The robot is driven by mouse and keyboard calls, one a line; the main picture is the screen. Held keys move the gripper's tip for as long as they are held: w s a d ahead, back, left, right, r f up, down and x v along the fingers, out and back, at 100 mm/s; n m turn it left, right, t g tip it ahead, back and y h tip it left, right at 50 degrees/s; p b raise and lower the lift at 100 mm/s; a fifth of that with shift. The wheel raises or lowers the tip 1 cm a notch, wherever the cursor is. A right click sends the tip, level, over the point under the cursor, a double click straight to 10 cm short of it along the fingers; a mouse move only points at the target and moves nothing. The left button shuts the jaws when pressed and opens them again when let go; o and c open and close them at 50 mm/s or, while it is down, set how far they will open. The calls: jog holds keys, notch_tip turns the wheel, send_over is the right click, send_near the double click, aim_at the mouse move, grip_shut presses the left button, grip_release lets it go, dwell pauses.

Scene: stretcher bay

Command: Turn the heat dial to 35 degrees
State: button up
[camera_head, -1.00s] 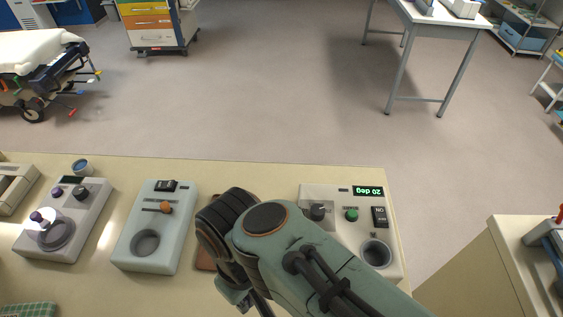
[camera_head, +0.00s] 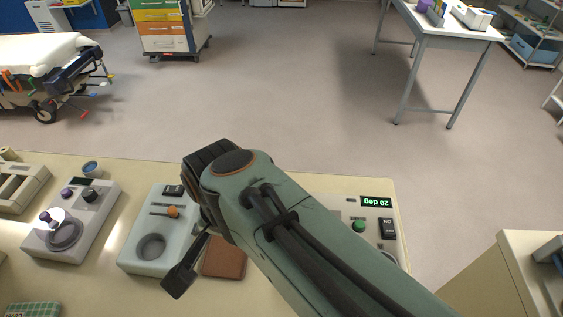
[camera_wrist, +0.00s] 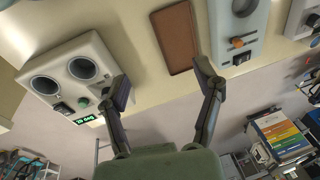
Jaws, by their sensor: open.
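The heat unit is a cream box (camera_wrist: 62,54) at the left of the wrist view, with a lit display (camera_wrist: 86,120) and two round dark wells. In the head view the display (camera_head: 377,202) reads "20 deg" upside down, near a green knob (camera_head: 359,226) and an ON switch (camera_head: 388,228). My arm hides the unit's left part there, including the dark dial. In the wrist view the dial area is largely behind my left finger. My gripper (camera_wrist: 163,80) is open and empty, its fingers wide apart, the left one overlapping the unit's edge.
A brown pad (camera_head: 224,258) lies left of my arm, beside a pale green unit (camera_head: 150,225) with an orange knob. A grey unit (camera_head: 67,225) stands farther left. Beyond the counter (camera_head: 130,170) is open floor with a white table (camera_head: 455,35).

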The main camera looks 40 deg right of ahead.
jog(key=w+d+f+m+h, duration=0.1)
jog(key=w+d+f+m, duration=0.1)
jog(key=w+d+m, duration=0.3)
jog(key=w+d+f+m, duration=0.1)
jog(key=w+d+m, duration=0.1)
jog(key=d+m, duration=0.35)
jog(key=s+d+f+m+g, duration=0.1)
jog(key=s+d+f, duration=0.1)
jog(key=d+f, duration=0.1)
jog(key=s+d+f+m+g+y, duration=0.1)
jog(key=s+d+f+m, duration=0.1)
jog(key=d, duration=0.4)
jog(key=s+d+f+m+g, duration=0.1)
jog(key=s+d+f, duration=0.1)
jog(key=d+f, duration=0.3)
jog(key=shift+f+m+y, duration=0.1)
jog(key=shift+m+y, duration=0.2)
jog(key=shift+m, duration=0.05)
jog(key=shift+s+f, duration=0.1)
jog(key=shift+f, duration=0.25)
notch_tip(320, 180, down, 6)
jog(key=shift+s+r, duration=0.1)
jog(key=c, duration=1.2)
